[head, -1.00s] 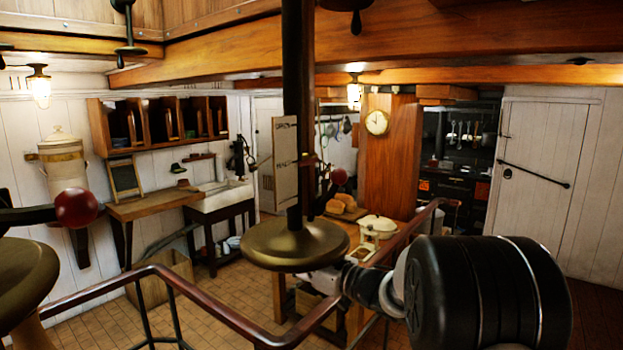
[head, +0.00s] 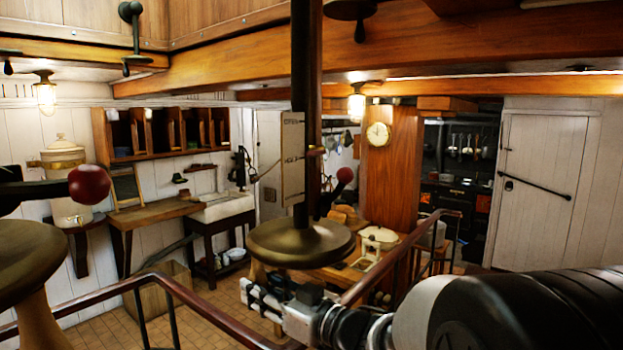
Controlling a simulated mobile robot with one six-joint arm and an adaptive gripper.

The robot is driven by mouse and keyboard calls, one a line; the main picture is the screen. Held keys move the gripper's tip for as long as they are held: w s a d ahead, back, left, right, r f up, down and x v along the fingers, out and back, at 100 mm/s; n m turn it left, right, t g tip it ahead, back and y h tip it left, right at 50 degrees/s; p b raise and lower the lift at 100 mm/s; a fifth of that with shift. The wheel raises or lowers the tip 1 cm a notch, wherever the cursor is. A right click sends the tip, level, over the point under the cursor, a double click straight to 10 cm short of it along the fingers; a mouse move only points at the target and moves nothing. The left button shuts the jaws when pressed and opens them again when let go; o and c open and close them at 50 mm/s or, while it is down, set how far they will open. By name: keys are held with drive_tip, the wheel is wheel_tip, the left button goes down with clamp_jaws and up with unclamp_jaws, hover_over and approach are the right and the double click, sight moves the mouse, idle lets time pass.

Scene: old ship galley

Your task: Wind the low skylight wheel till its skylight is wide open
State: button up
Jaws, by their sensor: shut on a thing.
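A brass wheel (head: 300,246), a flat disc, sits low on a dark upright post (head: 306,80) in the middle of the head view. A pale plate (head: 292,160) with small lettering, its upper word seemingly OPEN, stands beside the post. A small brass pointer (head: 317,151) shows near the plate's lower word. My gripper (head: 260,291) is below the wheel's left rim, shut on what looks like the wheel's pale wooden handle (head: 257,271). The grip is small and partly hidden. I cannot tell the skylight's opening from this view.
Another brass wheel (head: 28,255) with a wooden handle and a red-knobbed lever (head: 88,185) is close at left. A dark handrail (head: 165,283) runs across the front. Cranks (head: 131,12) hang overhead. A table and a sink (head: 225,207) stand beyond.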

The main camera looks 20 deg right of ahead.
drive_tip(key=s+d+r+p, duration=0.1)
drive_tip(key=s+d+p, duration=0.2)
drive_tip(key=s+d, duration=0.7)
drive_tip(key=w+d+f+p, duration=0.1)
drive_tip(key=w+d+f, duration=0.1)
drive_tip(key=w+d, duration=0.7)
drive_tip(key=w+a+r, duration=0.2)
drive_tip(key=w+a, duration=0.7)
drive_tip(key=s+a, duration=0.1)
drive_tip(key=a, duration=0.2)
drive_tip(key=s+a+b, duration=0.1)
drive_tip(key=s+a, duration=0.1)
drive_tip(key=a, duration=0.1)
drive_tip(key=s+a+b, duration=0.1)
drive_tip(key=a, duration=0.3)
drive_tip(key=shift+s+r, duration=0.25)
drive_tip(key=shift+s, duration=0.1)
drive_tip(key=s+a+f+v, duration=0.1)
drive_tip(key=a+v, duration=0.1)
drive_tip(key=v, duration=0.9)
drive_tip(key=shift+s+d, duration=0.2)
drive_tip(key=shift+s, duration=0.2)
